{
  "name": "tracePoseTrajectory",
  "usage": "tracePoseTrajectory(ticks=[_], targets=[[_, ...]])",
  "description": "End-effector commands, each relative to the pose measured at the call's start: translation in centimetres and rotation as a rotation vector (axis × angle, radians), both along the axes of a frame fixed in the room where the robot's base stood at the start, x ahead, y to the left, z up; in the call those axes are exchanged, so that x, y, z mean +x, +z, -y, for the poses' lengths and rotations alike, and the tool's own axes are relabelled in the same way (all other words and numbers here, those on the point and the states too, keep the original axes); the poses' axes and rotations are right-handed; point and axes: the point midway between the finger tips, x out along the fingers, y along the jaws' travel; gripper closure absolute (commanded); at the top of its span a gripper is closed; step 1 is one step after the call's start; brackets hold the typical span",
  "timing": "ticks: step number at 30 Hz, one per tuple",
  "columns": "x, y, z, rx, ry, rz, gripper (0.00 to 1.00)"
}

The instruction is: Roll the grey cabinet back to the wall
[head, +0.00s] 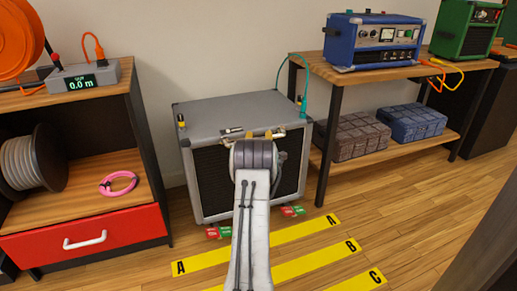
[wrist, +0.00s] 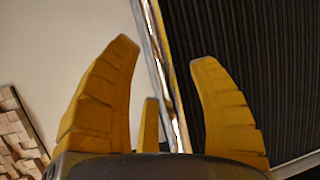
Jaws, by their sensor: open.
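The grey cabinet (head: 240,108) stands upright on the floor between two shelf units, behind the yellow strip A. It has a dark grille front, which also shows in the wrist view (wrist: 240,60). Red and green tabs (head: 218,232) (head: 292,211) show at its two lower front corners. A metal bar runs along its upper front edge. My gripper (head: 263,135) is at this edge, and my arm covers part of the front. In the wrist view my gripper (wrist: 164,52) is open, its fingers either side of a bright metal strip. Whether they touch it is unclear.
The wall (head: 215,45) is behind the cabinet; the gap there is hidden. A shelf with a red drawer (head: 85,235) stands close left, a bench with a blue amplifier (head: 372,40) right. Yellow strips A (head: 200,260), B (head: 318,262) and C (head: 357,282) mark the clear floor in front.

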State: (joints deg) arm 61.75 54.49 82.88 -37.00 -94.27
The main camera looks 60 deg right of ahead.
Motion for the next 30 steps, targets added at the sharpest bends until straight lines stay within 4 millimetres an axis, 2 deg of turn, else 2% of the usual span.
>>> tracePoseTrajectory(ticks=[18, 30], targets=[[-3.5, 1.5, -6.8, 0.0, 0.001, 0.0, 0.45], [-4.5, 1.8, -8.7, 0.0, 0.002, 0.0, 0.45]])
